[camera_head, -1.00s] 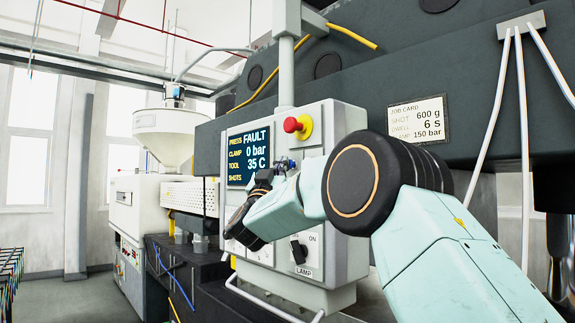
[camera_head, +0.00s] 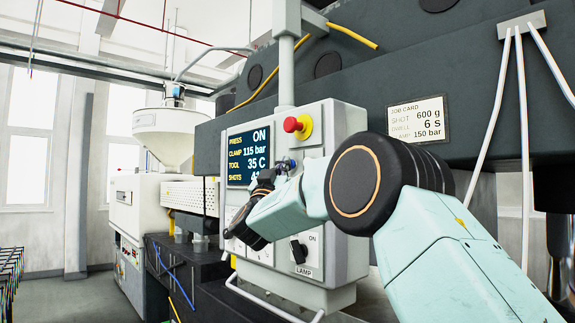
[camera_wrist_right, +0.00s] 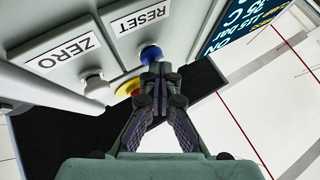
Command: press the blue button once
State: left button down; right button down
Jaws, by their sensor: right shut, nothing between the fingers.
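The blue button (camera_wrist_right: 150,54) sits on the grey control panel beside the RESET label in the wrist view. In the head view a bit of it (camera_head: 292,163) shows below the red emergency stop (camera_head: 293,124). My right gripper (camera_wrist_right: 160,69) is shut and empty, its fingertips right at the blue button; whether they touch it I cannot tell. In the head view the gripper (camera_head: 279,168) is partly hidden by my wrist. The panel display (camera_head: 248,155) reads PRESS ON, CLAMP 115 bar, TOOL 35 C; the SHOTS value is partly covered. My left gripper is not in view.
A pale button (camera_wrist_right: 95,84) by the ZERO label is close by. A black LAMP switch (camera_head: 298,251) is lower on the panel. A white rail (camera_head: 265,302) runs along the panel's bottom. The dark machine beam (camera_head: 470,75) stands behind my right arm.

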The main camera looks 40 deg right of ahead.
jog(key=shift+w+a+f, duration=0.1)
jog(key=shift+a+f, duration=0.15)
jog(key=shift+a, duration=0.6)
jog(key=shift+a, duration=0.15)
jog(key=a, duration=0.4)
jog(key=shift+s+a+r, duration=0.1)
jog(key=shift+s+a, duration=0.15)
jog(key=shift+a, duration=0.15)
dwell(0.4)
jog(key=shift+d, duration=0.1)
